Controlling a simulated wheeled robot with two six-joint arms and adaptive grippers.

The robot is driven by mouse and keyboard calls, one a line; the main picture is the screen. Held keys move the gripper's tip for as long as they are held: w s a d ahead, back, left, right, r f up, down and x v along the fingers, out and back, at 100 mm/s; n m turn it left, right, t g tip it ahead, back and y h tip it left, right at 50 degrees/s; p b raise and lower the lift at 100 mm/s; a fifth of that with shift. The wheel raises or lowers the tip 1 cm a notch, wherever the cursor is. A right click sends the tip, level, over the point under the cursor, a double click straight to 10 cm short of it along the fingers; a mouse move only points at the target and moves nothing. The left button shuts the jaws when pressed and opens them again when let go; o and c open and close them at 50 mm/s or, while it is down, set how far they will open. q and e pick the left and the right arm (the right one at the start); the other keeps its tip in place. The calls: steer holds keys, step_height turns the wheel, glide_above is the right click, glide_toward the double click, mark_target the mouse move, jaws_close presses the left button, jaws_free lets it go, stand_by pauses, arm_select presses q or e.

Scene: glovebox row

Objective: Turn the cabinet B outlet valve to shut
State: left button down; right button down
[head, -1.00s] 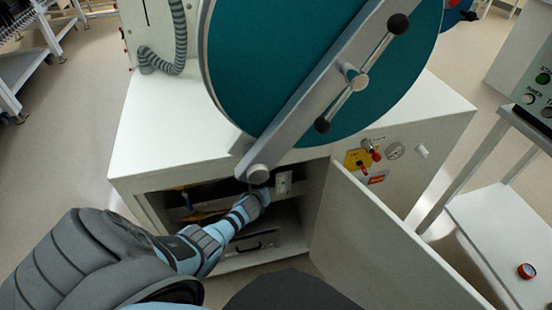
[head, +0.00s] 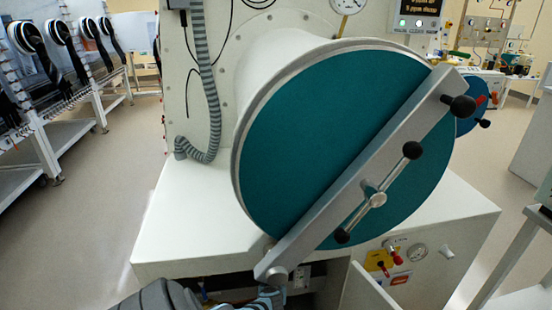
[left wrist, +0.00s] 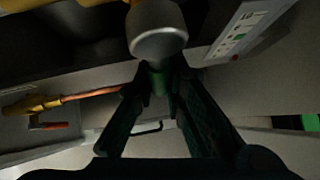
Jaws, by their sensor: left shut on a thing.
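In the left wrist view my left gripper (left wrist: 158,84) is shut on a small green piece (left wrist: 157,82), which looks like a valve handle. It sits directly below a round silver body (left wrist: 158,42). The grip hides most of the green piece, so its angle cannot be told. I cannot read which cabinet or valve this is. My right gripper is not in view.
The teal door (head: 330,150) with its diagonal bar hangs above the opening. The open cabinet door (head: 368,290) stands right of my arm. Inside, a yellow and orange fitting (left wrist: 38,104) is at left and a white label card (left wrist: 243,30) at upper right. A yellow plate (head: 378,261) with red knobs is outside.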

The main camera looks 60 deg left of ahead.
arm_select(q)
steer(key=shift+s+f, duration=0.1)
steer(key=shift+s, duration=0.1)
steer(key=c, duration=1.6)
jaws_free()
steer(key=shift+c, duration=0.2)
steer(key=shift+w, duration=0.1)
steer(key=v, duration=1.2)
